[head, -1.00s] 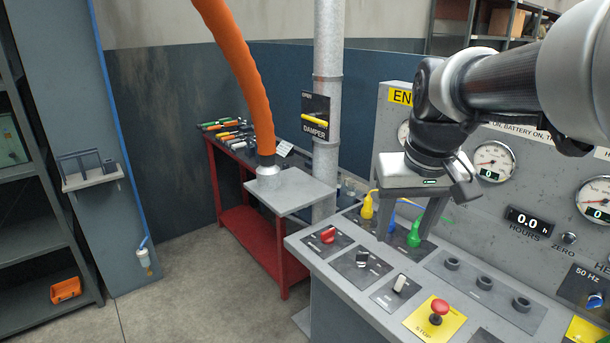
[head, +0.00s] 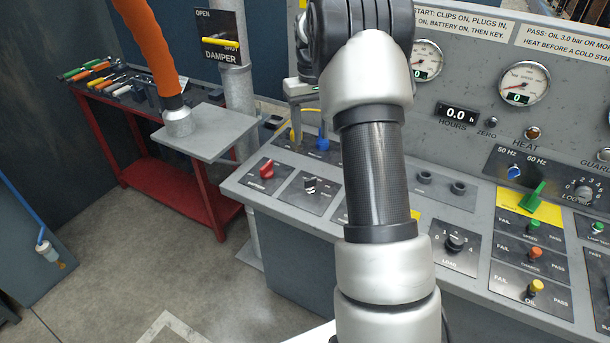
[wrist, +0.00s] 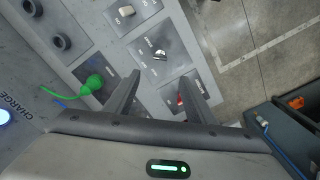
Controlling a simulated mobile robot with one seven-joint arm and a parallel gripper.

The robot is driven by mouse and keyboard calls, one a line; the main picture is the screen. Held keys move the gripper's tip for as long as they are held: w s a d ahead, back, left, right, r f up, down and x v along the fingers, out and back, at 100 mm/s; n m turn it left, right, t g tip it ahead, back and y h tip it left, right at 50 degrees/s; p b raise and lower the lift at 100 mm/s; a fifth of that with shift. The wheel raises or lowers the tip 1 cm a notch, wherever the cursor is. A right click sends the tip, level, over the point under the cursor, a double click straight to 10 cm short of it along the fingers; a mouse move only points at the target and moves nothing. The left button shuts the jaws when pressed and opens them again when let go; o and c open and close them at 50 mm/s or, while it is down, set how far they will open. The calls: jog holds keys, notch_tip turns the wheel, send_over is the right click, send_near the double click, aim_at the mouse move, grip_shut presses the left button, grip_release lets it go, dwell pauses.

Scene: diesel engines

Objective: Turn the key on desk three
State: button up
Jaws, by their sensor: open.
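A small key switch (head: 310,184) with a pale, dark-edged grip sits on a dark plate on the sloped desk (head: 250,190). It shows as a silvery key in the wrist view (wrist: 160,54), just beyond my fingertips. A red knob (head: 267,170) is on the plate to its left; in the wrist view it (wrist: 180,99) is beside my right finger. My gripper (wrist: 160,77) is open with nothing between its fingers, and the key appears apart from it. In the head view my gripper (head: 297,125) is partly hidden behind my arm. The desk's number is not visible.
A green plug (wrist: 92,84) with its cable is left of my fingers in the wrist view. An orange hose (head: 150,45) ends on a grey stand (head: 205,132) left of the desk. The gauge panel (head: 455,75) rises behind. Open floor lies in front left.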

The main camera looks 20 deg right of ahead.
aim_at(310, 179)
notch_tip(310, 179, down, 16)
jog(key=shift+f+p, duration=0.15)
jog(key=shift+p, duration=0.15)
jog(key=c, duration=1)
jog(key=shift+c, duration=0.2)
jog(key=shift+n, duration=0.4)
jog(key=n+b, duration=0.1)
jog(key=n, duration=0.1)
jog(key=shift+n, duration=0.3)
jog(key=shift+n+b, duration=0.6)
jog(key=shift+n, duration=1.6)
